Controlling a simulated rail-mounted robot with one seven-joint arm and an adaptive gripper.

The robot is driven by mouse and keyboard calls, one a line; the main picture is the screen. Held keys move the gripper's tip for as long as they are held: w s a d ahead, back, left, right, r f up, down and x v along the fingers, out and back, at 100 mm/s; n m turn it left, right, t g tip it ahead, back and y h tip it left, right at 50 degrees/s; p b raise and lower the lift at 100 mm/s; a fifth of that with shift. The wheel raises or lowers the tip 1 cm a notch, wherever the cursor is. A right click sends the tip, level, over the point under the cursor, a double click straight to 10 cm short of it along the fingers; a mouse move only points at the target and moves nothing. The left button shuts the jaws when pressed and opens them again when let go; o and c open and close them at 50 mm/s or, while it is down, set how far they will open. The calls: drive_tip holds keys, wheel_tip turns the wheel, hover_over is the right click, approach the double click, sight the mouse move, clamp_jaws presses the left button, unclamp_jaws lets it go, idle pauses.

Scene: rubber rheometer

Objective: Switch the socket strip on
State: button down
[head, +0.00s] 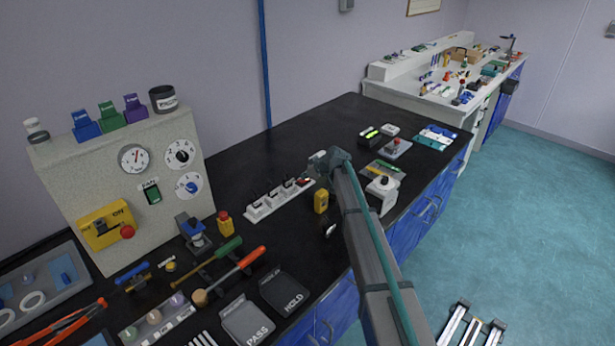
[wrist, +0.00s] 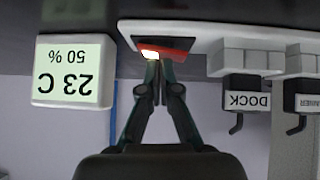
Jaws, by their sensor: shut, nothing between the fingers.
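The white socket strip (head: 265,208) lies on the black bench top, with several plugs in it. Its red rocker switch (head: 304,182) is at the far right end in the head view. The wrist view, which is upside down, shows the switch (wrist: 180,46) close up, with a bright white-orange patch at its left end. My gripper (wrist: 158,66) is shut and empty, its fingertips at that bright end. Whether they touch or press the rocker I cannot tell. In the head view my gripper (head: 318,165) is just above the strip's switch end, its fingertips hard to make out.
A plug labelled DOCK (wrist: 247,98) and another plug sit beside the switch. A white display reading 23 C, 50 % (wrist: 72,72) is on the other side. A yellow block (head: 320,201) stands in front of the strip. Bare bench top lies behind it.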

drive_tip(key=shift+w+r, duration=0.1)
drive_tip(key=shift+r, duration=0.4)
drive_tip(key=r, duration=0.2)
drive_tip(key=shift+w+d+r, duration=0.15)
drive_tip(key=shift+d+r, duration=0.05)
drive_tip(key=shift+r, duration=0.15)
drive_tip(key=w+d+b+v, duration=0.1)
drive_tip(key=b+v, duration=0.1)
drive_tip(key=v, duration=0.8)
drive_tip(key=shift+b, duration=0.35)
drive_tip(key=shift+w+r, duration=0.1)
drive_tip(key=shift+r, duration=0.05)
